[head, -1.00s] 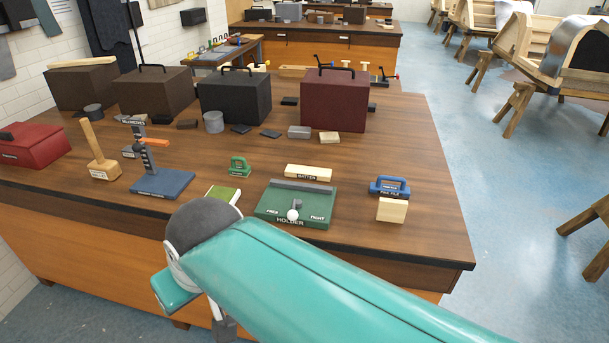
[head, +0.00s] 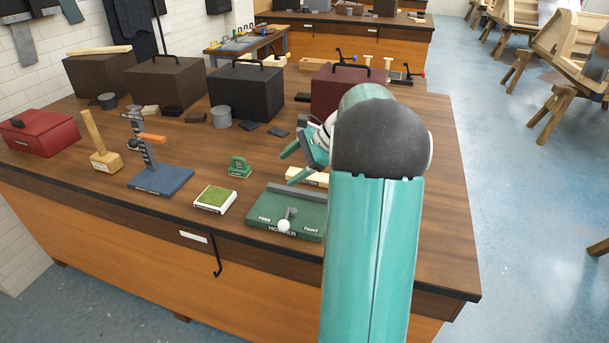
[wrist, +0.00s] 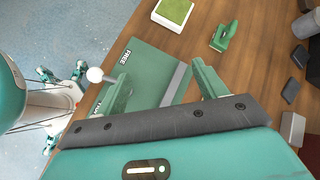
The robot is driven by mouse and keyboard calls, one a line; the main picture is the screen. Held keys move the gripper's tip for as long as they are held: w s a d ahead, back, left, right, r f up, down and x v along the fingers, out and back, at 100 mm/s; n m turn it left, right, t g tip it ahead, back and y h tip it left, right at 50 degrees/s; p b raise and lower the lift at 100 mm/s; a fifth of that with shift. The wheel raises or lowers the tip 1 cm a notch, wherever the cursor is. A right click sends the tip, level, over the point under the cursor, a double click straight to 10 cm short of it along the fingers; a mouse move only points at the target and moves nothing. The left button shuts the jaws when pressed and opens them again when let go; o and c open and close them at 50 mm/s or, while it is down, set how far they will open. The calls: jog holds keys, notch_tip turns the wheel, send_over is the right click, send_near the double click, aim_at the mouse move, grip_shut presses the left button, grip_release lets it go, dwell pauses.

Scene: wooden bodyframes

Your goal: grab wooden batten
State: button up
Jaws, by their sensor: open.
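The wooden batten (head: 312,178) is a pale labelled block lying on the bench behind the green holder (head: 262,218). My arm covers its right part in the head view, and I cannot make it out in the wrist view. My gripper (head: 294,165) is open and empty, with its fingers pointing left above the bench near the batten. In the wrist view my gripper (wrist: 160,76) has its fingers spread over the holder (wrist: 150,62), which shows a grey bar and a white knob.
A green pad block (head: 214,199) and a small green handled tool (head: 239,167) lie left of the holder. A blue stand (head: 160,178) and mallet (head: 100,145) stand farther left. Dark cases (head: 245,92) line the back.

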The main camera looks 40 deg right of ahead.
jog(key=s+d+f+m+t, duration=0.2)
jog(key=d+f+m, duration=0.2)
jog(key=d, duration=0.6)
jog(key=m+t, duration=0.3)
jog(key=m, duration=0.1)
send_near(315, 175)
jog(key=s, duration=0.1)
jog(key=s+r, duration=0.1)
jog(key=s+d, duration=0.1)
jog(key=s, duration=0.1)
jog(key=shift+r, duration=0.15)
jog(key=shift+w+d+m, duration=0.1)
jog(key=shift+w+m, duration=0.05)
jog(key=shift+m, duration=0.15)
jog(key=x, duration=1.3)
jog(key=shift+w+d, duration=0.25)
jog(key=c, duration=1.1)
